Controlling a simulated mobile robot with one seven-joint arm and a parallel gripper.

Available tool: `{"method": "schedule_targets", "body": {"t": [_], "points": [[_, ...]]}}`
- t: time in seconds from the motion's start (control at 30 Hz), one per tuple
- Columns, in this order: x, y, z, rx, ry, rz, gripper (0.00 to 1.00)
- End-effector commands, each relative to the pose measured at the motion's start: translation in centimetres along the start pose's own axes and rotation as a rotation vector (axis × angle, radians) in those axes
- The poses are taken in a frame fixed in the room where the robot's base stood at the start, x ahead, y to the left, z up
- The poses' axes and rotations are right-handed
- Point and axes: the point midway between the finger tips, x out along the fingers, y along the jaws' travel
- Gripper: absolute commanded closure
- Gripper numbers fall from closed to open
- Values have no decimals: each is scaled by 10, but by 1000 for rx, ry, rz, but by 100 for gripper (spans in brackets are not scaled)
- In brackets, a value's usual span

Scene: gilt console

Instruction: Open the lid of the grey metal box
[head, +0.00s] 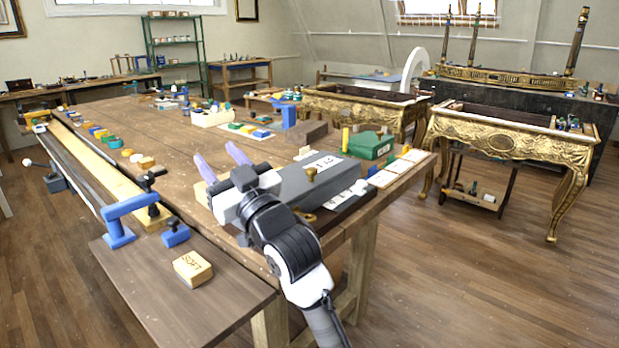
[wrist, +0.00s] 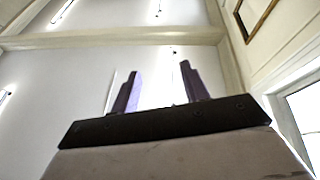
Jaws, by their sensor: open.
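The grey metal box (head: 296,182) sits on the wooden workbench, near its front right corner, in the head view. It looks closed, with a white label and a small brass piece on it. My gripper (head: 221,160) is open and empty, with its two purple fingers apart. In the head view it overlaps the left end of the box, and my wrist hides part of that end. In the wrist view the fingers (wrist: 158,85) point up at the ceiling and walls, with nothing between them. The box does not show in the wrist view.
A green box (head: 371,147) stands behind the metal box on the bench. White cards (head: 384,178) lie to its right. A blue clamp handle (head: 130,213) and a wooden block (head: 192,269) are on the left. The bench middle (head: 168,165) has some free room.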

Motion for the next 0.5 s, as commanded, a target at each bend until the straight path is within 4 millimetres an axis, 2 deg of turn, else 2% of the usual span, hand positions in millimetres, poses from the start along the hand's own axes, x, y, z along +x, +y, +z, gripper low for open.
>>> {"method": "schedule_targets", "body": {"t": [0.03,0.1,0.2,0.33,0.4,0.5], "points": [[-16,33,15,-4,-64,44,55],[-37,72,32,6,-154,91,55],[-72,119,51,29,-267,153,55],[-113,160,66,60,-372,213,55],[-128,174,69,73,-407,234,55],[-140,184,72,85,-436,250,55]]}}
